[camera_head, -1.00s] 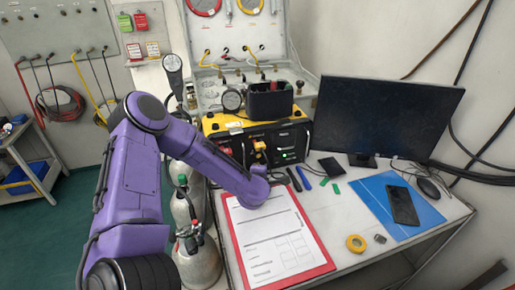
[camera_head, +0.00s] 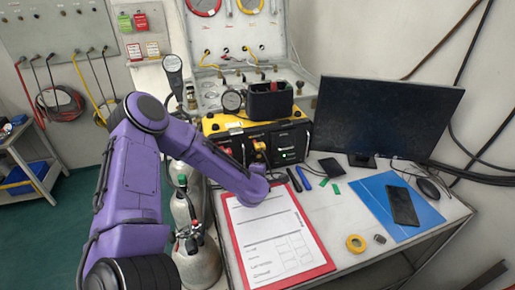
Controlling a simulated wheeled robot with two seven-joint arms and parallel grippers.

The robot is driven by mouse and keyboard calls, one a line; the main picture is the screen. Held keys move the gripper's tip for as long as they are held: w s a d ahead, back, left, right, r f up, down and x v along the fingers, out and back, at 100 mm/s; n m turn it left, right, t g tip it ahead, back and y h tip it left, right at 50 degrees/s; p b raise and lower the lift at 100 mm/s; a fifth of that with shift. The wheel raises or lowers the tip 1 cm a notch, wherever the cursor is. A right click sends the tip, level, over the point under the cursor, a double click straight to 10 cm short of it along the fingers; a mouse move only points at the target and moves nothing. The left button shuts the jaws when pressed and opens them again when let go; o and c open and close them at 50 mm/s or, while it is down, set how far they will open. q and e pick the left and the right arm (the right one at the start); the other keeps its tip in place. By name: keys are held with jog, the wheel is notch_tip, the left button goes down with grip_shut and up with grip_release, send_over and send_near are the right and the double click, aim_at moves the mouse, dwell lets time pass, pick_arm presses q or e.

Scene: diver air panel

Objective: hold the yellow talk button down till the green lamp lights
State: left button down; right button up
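The yellow and black air panel case (camera_head: 222,124) stands at the back of the table. A small yellow part, likely the talk button (camera_head: 259,146), shows on its dark front face. A small green light (camera_head: 288,155) shows on the front, to the right of the yellow part; I cannot tell surely whether it is the lamp or whether it is lit. My purple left arm reaches in from the left, and its wrist ends in front of the panel. My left gripper is mostly hidden beyond the wrist, close to the yellow part; contact cannot be made out. My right gripper is out of view.
A red clipboard (camera_head: 327,266) with a paper form lies below my wrist. A monitor (camera_head: 385,115) stands right of the panel. A phone (camera_head: 402,206) lies on a blue folder (camera_head: 372,192); a yellow tape roll (camera_head: 355,243) is nearby. Gas cylinders (camera_head: 198,262) stand left of the table.

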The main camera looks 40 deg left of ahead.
pick_arm(q)
jog(key=shift+w+a, duration=0.15)
jog(key=shift+a, duration=0.15)
dwell(0.7)
dwell(1.5)
jog(key=shift+s+d, duration=0.35)
jog(key=shift+d, duration=0.35)
jog(key=shift+s+d, duration=0.4)
jog(key=shift+d, duration=0.35)
jog(key=shift+s+d, duration=0.35)
jog(key=shift+d, duration=0.4)
jog(key=shift+s+d, duration=0.4)
jog(key=shift+d, duration=0.35)
